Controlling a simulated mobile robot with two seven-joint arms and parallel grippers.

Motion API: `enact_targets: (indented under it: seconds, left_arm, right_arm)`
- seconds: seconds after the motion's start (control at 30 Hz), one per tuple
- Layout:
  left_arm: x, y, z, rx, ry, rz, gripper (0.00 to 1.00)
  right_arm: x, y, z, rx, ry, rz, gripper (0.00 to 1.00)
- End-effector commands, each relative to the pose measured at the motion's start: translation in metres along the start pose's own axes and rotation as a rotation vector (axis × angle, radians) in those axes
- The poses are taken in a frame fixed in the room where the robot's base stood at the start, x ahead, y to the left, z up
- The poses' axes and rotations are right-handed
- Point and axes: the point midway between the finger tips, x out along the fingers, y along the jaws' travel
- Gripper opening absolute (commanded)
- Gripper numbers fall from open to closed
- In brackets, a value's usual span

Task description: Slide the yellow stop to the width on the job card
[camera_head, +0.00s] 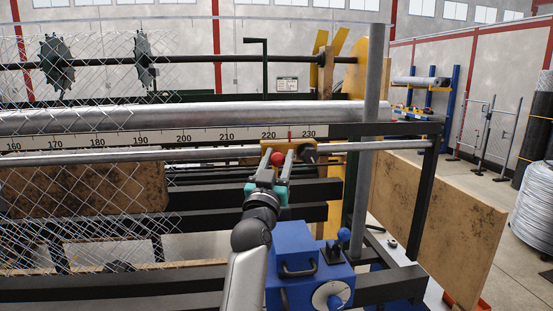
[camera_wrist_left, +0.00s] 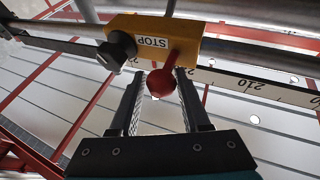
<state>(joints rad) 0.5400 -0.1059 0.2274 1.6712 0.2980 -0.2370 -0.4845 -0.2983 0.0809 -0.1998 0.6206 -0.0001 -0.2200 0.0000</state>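The yellow stop (camera_wrist_left: 155,35) is a block labelled STOP, upside down in the left wrist view, with a red ball knob (camera_wrist_left: 160,83) on a stem and a black knob (camera_wrist_left: 116,50). In the head view the stop (camera_head: 270,148) sits on a rail under the white scale (camera_head: 200,136). A red mark (camera_head: 289,134) stands about midway between 220 and 230. My left gripper (camera_wrist_left: 160,88) is open, its fingers either side of the red knob with small gaps. A small white card (camera_head: 287,84), possibly the job card, is too small to read. My right gripper is out of view.
Chain-link mesh (camera_head: 85,190) hangs at the left. A grey vertical post (camera_head: 369,140) stands right of the stop, in front of the rail. The rail left of the stop looks clear until the mesh.

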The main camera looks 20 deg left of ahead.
Motion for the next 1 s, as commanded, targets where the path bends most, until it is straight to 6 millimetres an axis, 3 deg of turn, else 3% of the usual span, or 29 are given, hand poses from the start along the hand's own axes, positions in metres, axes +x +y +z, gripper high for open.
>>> enact_targets:
  seconds: [0.17,0.57,1.0]
  left_arm:
    - [0.0,-0.001,0.0,0.0,0.0,-0.001,0.67]
    - [-0.008,-0.002,0.001,0.002,0.0,-0.002,0.67]
    - [-0.078,-0.001,0.002,0.001,-0.001,-0.002,0.67]
  right_arm:
    - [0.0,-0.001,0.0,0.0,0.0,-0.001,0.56]
    - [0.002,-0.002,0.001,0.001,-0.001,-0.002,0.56]
    - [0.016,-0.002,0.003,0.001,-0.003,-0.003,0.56]
